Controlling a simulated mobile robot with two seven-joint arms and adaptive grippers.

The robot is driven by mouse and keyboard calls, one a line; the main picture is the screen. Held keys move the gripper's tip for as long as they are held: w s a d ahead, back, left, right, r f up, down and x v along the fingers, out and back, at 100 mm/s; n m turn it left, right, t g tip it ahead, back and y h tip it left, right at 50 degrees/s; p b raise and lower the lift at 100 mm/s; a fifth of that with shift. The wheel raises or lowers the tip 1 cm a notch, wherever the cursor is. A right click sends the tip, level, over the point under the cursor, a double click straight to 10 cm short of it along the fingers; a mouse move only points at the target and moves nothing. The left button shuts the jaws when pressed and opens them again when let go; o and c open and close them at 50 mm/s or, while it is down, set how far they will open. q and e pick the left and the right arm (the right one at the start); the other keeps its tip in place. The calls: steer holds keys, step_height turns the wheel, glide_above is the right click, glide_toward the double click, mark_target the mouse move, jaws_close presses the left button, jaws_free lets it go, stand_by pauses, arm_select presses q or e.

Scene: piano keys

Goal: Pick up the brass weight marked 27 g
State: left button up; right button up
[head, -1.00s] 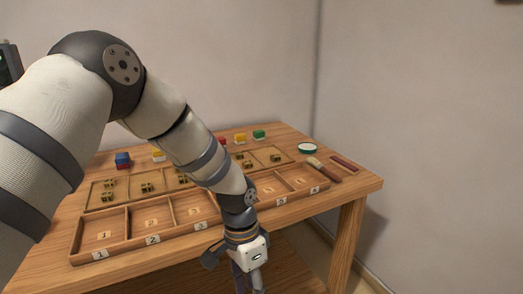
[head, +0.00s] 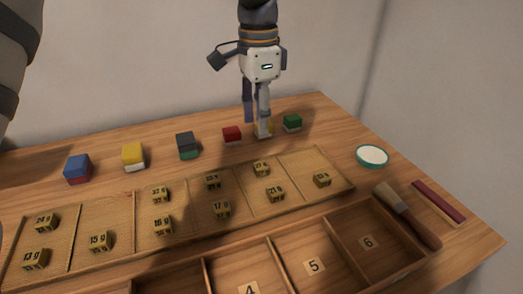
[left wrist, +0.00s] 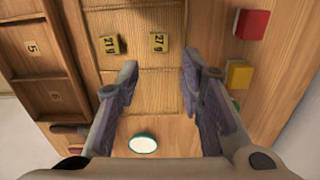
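The brass weight marked 27 g (left wrist: 158,42) is a small yellowish cube in the left wrist view, just beyond my fingertips. In the head view the 27 g weight (head: 261,169) sits at the back of a rack compartment. The weight marked 21 g (head: 276,194) is in front of it; it also shows in the left wrist view (left wrist: 110,44). My left gripper (head: 256,126) points down behind the rack, apart from the 27 g weight. Its fingers are spread and empty in the left wrist view (left wrist: 160,68). My right gripper is out of view.
Several other brass weights lie in the shallow rack (head: 335,172). A row of coloured blocks, including a red one (head: 231,136) and a green one (head: 292,123), stands behind it. A numbered tray (head: 345,221), a brush (head: 408,214) and a round white-topped lid (head: 372,155) are nearby.

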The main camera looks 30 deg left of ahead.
mark_target(258, 166)
arm_select(q)
steer(key=f, duration=1.2)
steer(key=shift+s, duration=0.2)
steer(key=shift+r, duration=0.1)
steer(key=c, duration=0.7)
